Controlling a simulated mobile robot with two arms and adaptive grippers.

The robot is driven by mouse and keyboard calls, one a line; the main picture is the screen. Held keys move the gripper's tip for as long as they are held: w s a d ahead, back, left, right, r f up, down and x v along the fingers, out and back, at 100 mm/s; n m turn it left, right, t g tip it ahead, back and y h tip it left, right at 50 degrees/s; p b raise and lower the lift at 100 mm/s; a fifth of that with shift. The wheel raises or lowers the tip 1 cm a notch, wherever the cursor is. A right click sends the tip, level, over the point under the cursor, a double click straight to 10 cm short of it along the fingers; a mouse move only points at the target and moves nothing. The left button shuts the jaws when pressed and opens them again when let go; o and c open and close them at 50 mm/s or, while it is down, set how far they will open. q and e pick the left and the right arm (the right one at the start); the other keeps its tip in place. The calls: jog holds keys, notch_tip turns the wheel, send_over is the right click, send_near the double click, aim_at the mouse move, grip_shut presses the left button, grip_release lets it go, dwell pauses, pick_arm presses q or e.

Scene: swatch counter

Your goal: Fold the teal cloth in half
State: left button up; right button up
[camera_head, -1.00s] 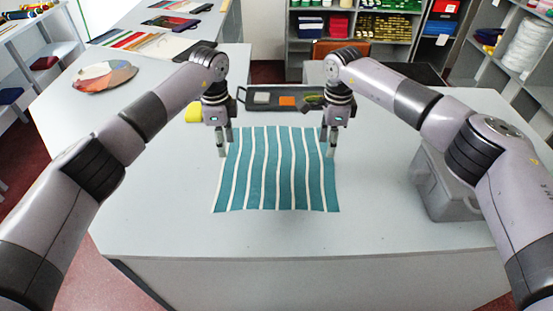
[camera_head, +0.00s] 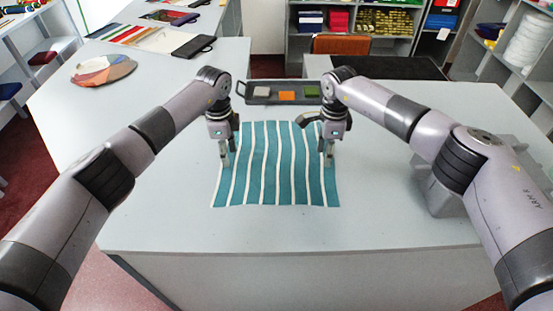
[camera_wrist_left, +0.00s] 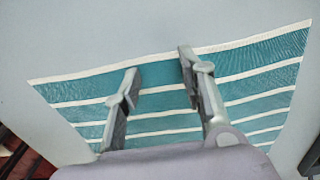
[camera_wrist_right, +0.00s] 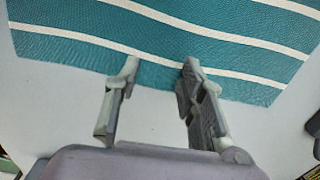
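The teal cloth (camera_head: 270,181) with white stripes lies flat and spread out on the grey counter. My left gripper (camera_head: 226,162) is over its left edge. In the left wrist view the two fingers (camera_wrist_left: 158,66) are apart with cloth (camera_wrist_left: 257,88) below and between them. My right gripper (camera_head: 328,161) is over the cloth's right edge. In the right wrist view its fingers (camera_wrist_right: 160,68) are apart, with the tips over the cloth's edge strip (camera_wrist_right: 75,50). Neither gripper visibly pinches the cloth; contact with it cannot be told.
A dark tray (camera_head: 262,100) with small coloured swatches stands behind the cloth. A round multicoloured piece (camera_head: 103,69) lies at the back left. A grey bin (camera_head: 440,190) stands at the right, partly behind my right arm. The counter in front of the cloth (camera_head: 270,228) is clear.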

pick_arm(q)
jog(key=shift+s+f, duration=0.1)
jog(key=shift+f, duration=0.05)
grip_shut()
pick_arm(e)
jog(key=shift+s+f, duration=0.1)
grip_shut()
dwell(2.0)
